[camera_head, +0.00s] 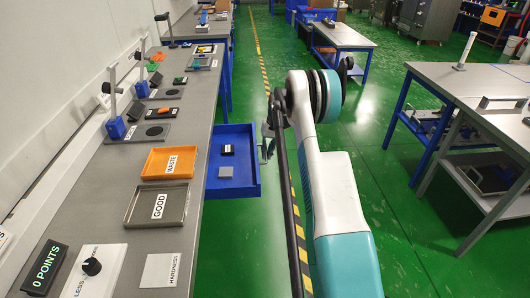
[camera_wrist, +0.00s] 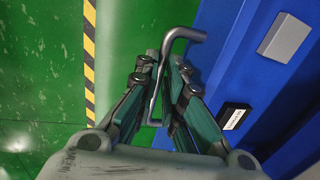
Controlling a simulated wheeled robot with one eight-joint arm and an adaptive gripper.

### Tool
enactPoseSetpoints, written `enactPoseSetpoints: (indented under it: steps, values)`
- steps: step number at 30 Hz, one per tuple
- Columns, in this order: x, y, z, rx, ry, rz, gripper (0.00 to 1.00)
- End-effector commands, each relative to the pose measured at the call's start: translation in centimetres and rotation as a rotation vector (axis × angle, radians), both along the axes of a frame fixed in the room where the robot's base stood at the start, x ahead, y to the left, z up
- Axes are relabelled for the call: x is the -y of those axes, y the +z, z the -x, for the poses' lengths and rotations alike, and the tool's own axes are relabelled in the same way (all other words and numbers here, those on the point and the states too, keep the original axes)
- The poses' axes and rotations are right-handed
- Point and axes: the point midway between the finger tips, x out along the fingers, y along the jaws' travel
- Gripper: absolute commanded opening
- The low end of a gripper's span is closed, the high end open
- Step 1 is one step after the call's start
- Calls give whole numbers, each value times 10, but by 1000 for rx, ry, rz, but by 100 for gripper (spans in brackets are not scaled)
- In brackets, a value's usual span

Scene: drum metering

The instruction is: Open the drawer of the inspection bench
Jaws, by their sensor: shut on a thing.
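The blue drawer (camera_head: 249,185) stands pulled out from the right side of the grey inspection bench (camera_head: 203,125), with its inside in view. Its blue wall (camera_wrist: 215,55) fills the right of the wrist view. My gripper (camera_head: 267,146) is at the drawer's outer front. In the wrist view my gripper (camera_wrist: 162,66) has its fingers closed around the grey bent bar handle (camera_wrist: 185,34). Part of the handle is hidden between the fingers. A dark block with a white label (camera_head: 228,149) and a light labelled piece (camera_head: 226,172) lie in the drawer.
On the bench are an orange WASTE tray (camera_head: 148,174), a grey GOOD tray (camera_head: 132,220) and several small stands. Green floor with a yellow-black stripe (camera_wrist: 89,50) runs beside the drawer. Another table (camera_head: 450,78) stands at the right.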

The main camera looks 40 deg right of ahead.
Motion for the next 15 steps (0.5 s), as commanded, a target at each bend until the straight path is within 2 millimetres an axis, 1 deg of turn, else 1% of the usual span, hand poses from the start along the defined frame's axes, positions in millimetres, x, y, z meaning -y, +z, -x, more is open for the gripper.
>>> enactPoseSetpoints:
  steps: [4, 5, 6, 7, 15]
  values:
    - [0, 0, 0, 0, 0, 0, 0]
    - [0, 0, 0, 0, 0, 0, 16]
    - [0, 0, 0, 0, 0, 0, 25]
    - [0, 0, 0, 0, 0, 0, 30]
    - [0, 0, 0, 0, 0, 0, 30]
